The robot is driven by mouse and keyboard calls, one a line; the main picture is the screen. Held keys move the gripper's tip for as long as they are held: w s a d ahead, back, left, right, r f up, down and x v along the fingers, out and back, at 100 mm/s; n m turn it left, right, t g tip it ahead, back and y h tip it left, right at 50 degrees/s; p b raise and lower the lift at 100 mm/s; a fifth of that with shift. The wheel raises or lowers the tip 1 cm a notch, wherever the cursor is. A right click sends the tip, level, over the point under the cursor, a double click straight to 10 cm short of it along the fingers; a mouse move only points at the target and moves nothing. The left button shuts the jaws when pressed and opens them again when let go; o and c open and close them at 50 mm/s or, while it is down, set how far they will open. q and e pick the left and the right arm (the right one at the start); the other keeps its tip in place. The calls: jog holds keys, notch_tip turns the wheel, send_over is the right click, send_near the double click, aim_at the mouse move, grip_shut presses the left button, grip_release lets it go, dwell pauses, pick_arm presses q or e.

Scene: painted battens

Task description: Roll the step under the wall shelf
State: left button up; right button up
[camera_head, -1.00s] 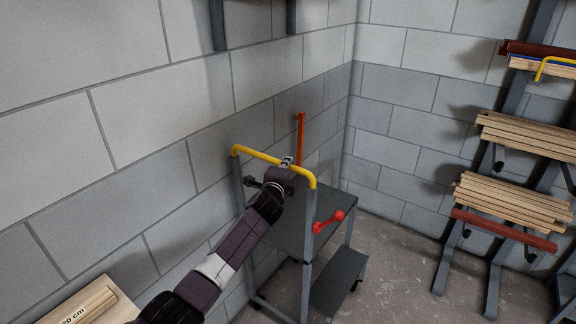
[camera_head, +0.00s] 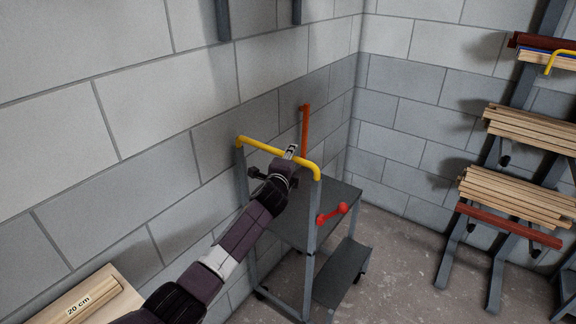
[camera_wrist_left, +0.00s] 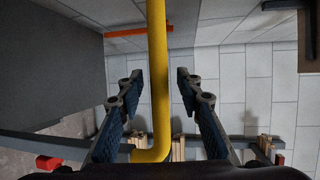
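The step (camera_head: 345,275) is a grey metal frame with a dark top platform (camera_head: 330,200), a lower tread, a yellow bar handle (camera_head: 250,146) and small wheels. It stands by the left wall near the corner. My left gripper (camera_head: 291,150) is at the yellow bar. In the left wrist view the bar (camera_wrist_left: 157,80) runs between the two fingers (camera_wrist_left: 157,88), with a gap on each side, so the gripper is open around it. Two grey uprights (camera_head: 222,18) show on the wall at the top; no shelf board is visible. My right gripper is out of view.
A red lever (camera_head: 332,214) and an upright orange bar (camera_head: 305,130) are at the step. Racks of wooden battens (camera_head: 515,197) stand at the right. A wooden piece marked 20 cm (camera_head: 80,303) lies at lower left. Concrete floor (camera_head: 400,260) is clear between step and racks.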

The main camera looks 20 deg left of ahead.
pick_arm(q)
jog(key=s+r, duration=0.2)
jog(key=s, duration=0.9)
jog(key=shift+d, duration=0.35)
jog(key=shift+s, duration=0.1)
jog(key=s+a+f+n+g, duration=0.1)
jog(key=s+f+n+g, duration=0.2)
jog(key=s+f, duration=0.8)
jog(key=s+a+f+n+g, duration=0.1)
jog(key=s+f+n+g, duration=0.15)
jog(key=f, duration=1.65)
jog(key=s+a+f+n+g, duration=0.1)
jog(key=s+f+n+g, duration=0.15)
jog(key=s+f, duration=0.9)
jog(key=s+f+n+g, duration=0.2)
jog(key=s+f, duration=0.5)
jog(key=s, duration=0.6)
jog(key=s+f+n+g, duration=0.2)
jog(key=s+f, duration=0.6)
jog(key=s, duration=0.5)
jog(key=s+f+n+g, duration=0.3)
jog(key=s+f, duration=0.4)
jog(key=s, duration=0.6)
jog(key=shift+s+f+n+h, duration=0.3)
jog(key=shift+s+n+h, duration=0.1)
